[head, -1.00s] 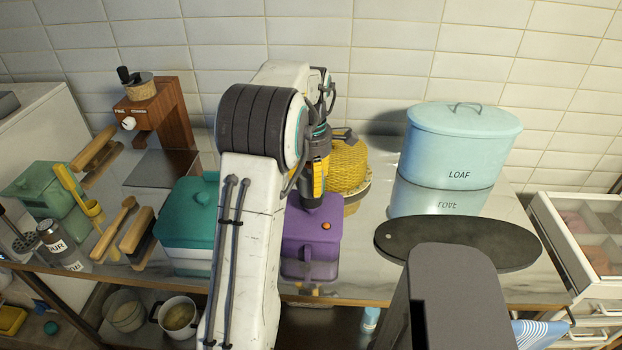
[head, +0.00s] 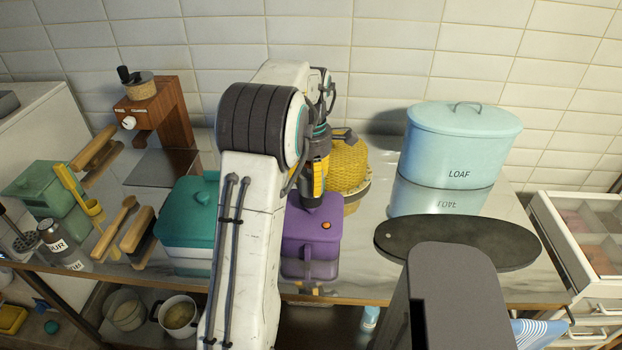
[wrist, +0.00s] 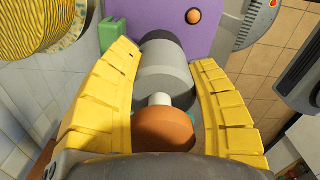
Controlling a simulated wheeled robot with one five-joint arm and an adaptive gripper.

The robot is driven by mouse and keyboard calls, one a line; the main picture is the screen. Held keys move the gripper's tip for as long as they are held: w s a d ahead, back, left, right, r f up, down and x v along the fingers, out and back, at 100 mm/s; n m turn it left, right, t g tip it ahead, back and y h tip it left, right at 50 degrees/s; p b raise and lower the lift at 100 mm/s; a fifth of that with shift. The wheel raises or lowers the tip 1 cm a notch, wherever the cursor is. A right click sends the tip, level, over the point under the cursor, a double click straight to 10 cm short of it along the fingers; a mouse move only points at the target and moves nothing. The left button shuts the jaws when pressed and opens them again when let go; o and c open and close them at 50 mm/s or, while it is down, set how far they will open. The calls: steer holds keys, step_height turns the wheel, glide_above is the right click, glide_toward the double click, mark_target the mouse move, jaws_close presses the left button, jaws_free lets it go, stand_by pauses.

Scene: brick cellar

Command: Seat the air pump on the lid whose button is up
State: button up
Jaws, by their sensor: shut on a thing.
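My gripper (wrist: 160,100) is shut on the air pump, its yellow fingers on either side. In the wrist view the air pump (wrist: 165,72) has a grey body, a dark far end and a brown-orange knob close to the camera. The dark end lies over the purple lid (wrist: 213,35); I cannot tell whether it touches. The purple lid (head: 322,239) is on a box at the counter's front, with an orange button (head: 326,225). The button (wrist: 193,16) looks raised in the wrist view. In the head view, my arm hides part of the lid and most of the pump.
A teal-lidded box (head: 185,215) stands left of my arm. A yellow woven item (head: 348,165) is behind the purple box. A blue loaf bin (head: 458,150) and a dark oval board (head: 500,243) are at right. A wooden grinder (head: 165,110), brushes and a green canister crowd the left.

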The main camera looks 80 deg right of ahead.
steer(key=shift+f+b, duration=1.4)
steer(key=shift+f, duration=0.65)
steer(key=o, duration=1.3)
steer(key=shift+r, duration=0.1)
step_height(320, 180, up, 12)
steer(key=shift+f, duration=0.1)
